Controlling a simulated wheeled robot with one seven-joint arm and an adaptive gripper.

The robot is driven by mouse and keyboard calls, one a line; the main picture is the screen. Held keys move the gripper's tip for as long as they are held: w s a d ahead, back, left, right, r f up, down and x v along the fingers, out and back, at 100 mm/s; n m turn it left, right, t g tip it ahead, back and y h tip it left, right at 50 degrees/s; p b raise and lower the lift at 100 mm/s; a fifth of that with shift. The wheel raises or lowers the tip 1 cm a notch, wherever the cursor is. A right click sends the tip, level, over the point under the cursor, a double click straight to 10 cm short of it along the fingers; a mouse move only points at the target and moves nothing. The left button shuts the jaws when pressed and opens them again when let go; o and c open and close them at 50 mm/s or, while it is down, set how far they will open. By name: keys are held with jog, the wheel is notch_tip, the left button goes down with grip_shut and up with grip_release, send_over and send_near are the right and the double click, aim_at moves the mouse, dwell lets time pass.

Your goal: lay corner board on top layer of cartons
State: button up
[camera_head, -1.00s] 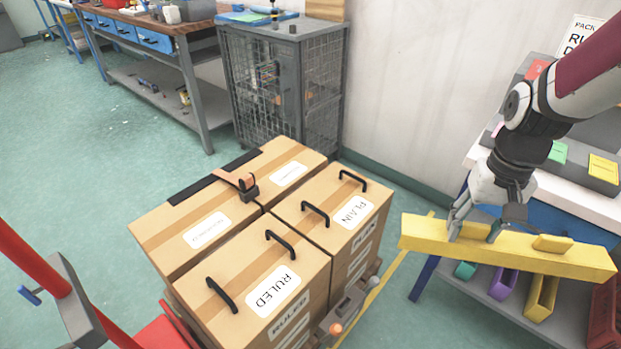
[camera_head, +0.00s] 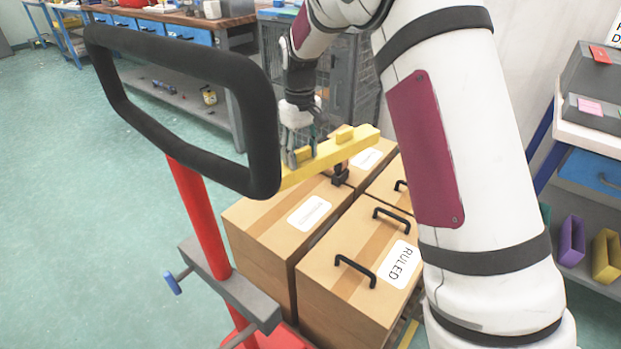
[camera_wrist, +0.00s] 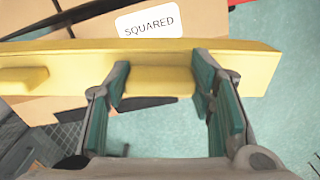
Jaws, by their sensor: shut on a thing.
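The yellow corner board (camera_head: 345,148) is a long bar with raised blocks, held across the far left part of the carton stack. My gripper (camera_head: 298,158) is shut on it. In the wrist view the fingers (camera_wrist: 160,85) straddle a raised block of the board (camera_wrist: 90,58). The cartons are a left one (camera_head: 255,222) with a white label, a front one (camera_head: 330,290) marked RULED, and others behind. A SQUARED label (camera_wrist: 150,24) shows beyond the board. I cannot tell whether the board touches the cartons.
A red jack post (camera_head: 200,215) with a black loop handle (camera_head: 264,125) stands left of the stack, near the board's left end. A wire cage (camera_head: 350,95) stands behind. A workbench (camera_head: 225,35) is at the back. Shelves with bins (camera_head: 606,255) are at right.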

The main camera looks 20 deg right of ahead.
jog(key=w+a+f+n+b, duration=0.3)
jog(key=w+f, duration=0.2)
jog(key=w, duration=0.4)
jog(key=f+b, duration=0.1)
jog(key=f, duration=0.2)
jog(key=f+b, duration=0.1)
jog(key=f, duration=0.2)
jog(key=f+b, duration=0.1)
jog(key=f, duration=0.3)
jog(key=shift+d, duration=0.25)
jog(key=o, duration=1.3)
jog(key=shift+f, duration=0.1)
jog(key=shift+o, duration=0.2)
